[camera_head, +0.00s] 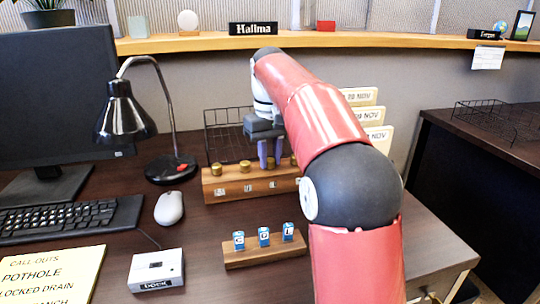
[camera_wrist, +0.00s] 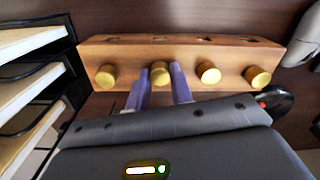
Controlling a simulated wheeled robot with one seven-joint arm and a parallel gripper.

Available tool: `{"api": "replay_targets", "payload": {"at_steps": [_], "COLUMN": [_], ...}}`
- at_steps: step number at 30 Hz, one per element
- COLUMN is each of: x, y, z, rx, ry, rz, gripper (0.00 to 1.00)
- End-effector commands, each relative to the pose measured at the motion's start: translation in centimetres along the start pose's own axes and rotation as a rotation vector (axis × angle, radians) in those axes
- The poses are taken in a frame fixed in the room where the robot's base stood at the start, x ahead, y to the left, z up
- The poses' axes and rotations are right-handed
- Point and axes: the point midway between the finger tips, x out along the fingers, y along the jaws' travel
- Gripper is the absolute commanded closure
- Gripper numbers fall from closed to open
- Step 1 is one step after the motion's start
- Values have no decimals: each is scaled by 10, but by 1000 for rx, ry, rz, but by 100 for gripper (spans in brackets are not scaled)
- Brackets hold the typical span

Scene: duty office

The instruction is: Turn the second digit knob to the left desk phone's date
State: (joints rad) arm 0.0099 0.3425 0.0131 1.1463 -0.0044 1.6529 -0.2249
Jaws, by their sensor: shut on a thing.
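A wooden block (camera_head: 240,185) with a row of brass knobs stands on the desk, with small digit windows on its front that are too small to read. My gripper (camera_head: 270,162) is above it, purple fingers pointing down. In the wrist view my gripper (camera_wrist: 160,78) is shut on a brass knob (camera_wrist: 161,70), second from the left there and third from the left in the head view. The other knobs in the wrist view are free: a left knob (camera_wrist: 106,76), a right-middle knob (camera_wrist: 208,72) and a far-right knob (camera_wrist: 257,76). I cannot make out a desk phone.
Date cards reading NOV (camera_head: 362,115) stand right of my arm. A black lamp (camera_head: 124,112) is left of the block. A smaller wooden stand (camera_head: 262,254) with blue lettered tags, a small white device (camera_head: 156,271) and a mouse (camera_head: 169,208) lie in front.

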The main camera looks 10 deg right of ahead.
Motion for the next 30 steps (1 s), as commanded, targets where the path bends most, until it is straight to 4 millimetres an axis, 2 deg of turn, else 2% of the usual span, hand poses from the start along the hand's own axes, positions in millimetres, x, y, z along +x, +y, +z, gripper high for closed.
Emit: {"api": "replay_targets", "payload": {"at_steps": [12, 30], "x": [0, 0], "y": [0, 0], "z": [0, 0], "rx": [-275, -355], "ry": [1, 1], "rz": [0, 1], "gripper": [100, 100]}}
